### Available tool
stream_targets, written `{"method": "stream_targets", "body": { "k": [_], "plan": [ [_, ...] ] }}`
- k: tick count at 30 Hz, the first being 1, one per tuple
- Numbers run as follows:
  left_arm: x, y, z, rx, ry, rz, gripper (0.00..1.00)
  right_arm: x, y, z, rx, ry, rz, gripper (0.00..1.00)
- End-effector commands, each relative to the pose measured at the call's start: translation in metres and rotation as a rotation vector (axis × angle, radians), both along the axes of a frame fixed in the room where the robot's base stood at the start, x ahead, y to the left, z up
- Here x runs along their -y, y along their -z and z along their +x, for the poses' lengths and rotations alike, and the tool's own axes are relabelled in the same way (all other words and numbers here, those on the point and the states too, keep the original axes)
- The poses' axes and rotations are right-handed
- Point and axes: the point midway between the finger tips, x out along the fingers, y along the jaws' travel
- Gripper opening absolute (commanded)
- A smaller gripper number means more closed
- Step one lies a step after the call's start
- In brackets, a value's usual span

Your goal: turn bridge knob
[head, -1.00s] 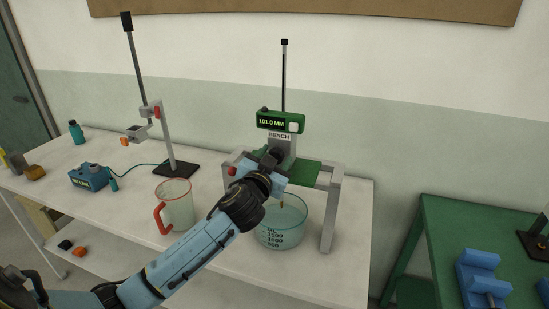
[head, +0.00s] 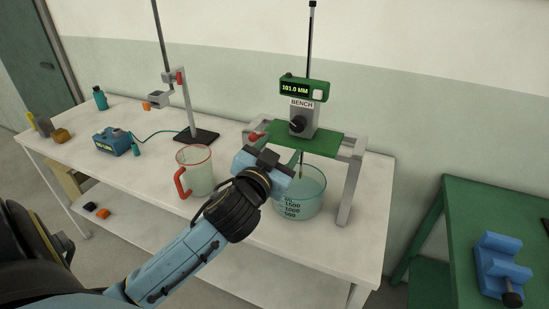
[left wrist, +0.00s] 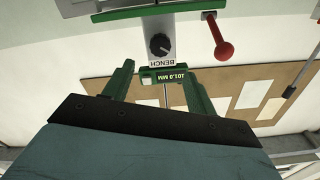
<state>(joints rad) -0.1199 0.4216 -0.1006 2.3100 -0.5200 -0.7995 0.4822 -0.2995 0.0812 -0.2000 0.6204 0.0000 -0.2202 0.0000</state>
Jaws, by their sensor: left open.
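The bridge (head: 322,146) is a green-topped grey stand over a glass beaker. Its grey block labelled BENCH carries a black round knob (head: 297,124), with a green display reading 101.0 MM (head: 296,89) above. The knob also shows in the left wrist view (left wrist: 158,45), upside down, beyond the fingers. My left gripper (head: 268,156) is open, in front of and below the knob, apart from it. Its two fingers (left wrist: 158,82) frame the display in the left wrist view. My right gripper is not in view.
A red-ended lever (head: 257,136) projects at the bridge's left; it shows large in the left wrist view (left wrist: 223,49). The glass beaker (head: 302,198) stands under the bridge. A red-handled jug (head: 196,172) and a clamp stand (head: 198,135) are to the left.

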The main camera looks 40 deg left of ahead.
Motion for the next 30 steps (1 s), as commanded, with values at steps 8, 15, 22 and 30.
{"method": "stream_targets", "body": {
  "k": [8, 15, 22, 30],
  "plan": [
    [0.005, 0.000, -0.023, 0.000, -0.001, 0.001, 0.57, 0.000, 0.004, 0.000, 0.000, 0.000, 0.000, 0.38],
    [0.006, 0.000, -0.024, 0.000, -0.001, 0.001, 0.57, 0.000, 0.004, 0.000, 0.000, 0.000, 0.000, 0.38],
    [0.006, 0.000, -0.024, 0.000, -0.001, 0.001, 0.57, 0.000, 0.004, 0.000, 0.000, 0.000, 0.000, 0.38],
    [0.006, 0.000, -0.023, 0.001, -0.001, 0.001, 0.57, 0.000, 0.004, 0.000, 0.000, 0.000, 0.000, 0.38]
  ]
}}
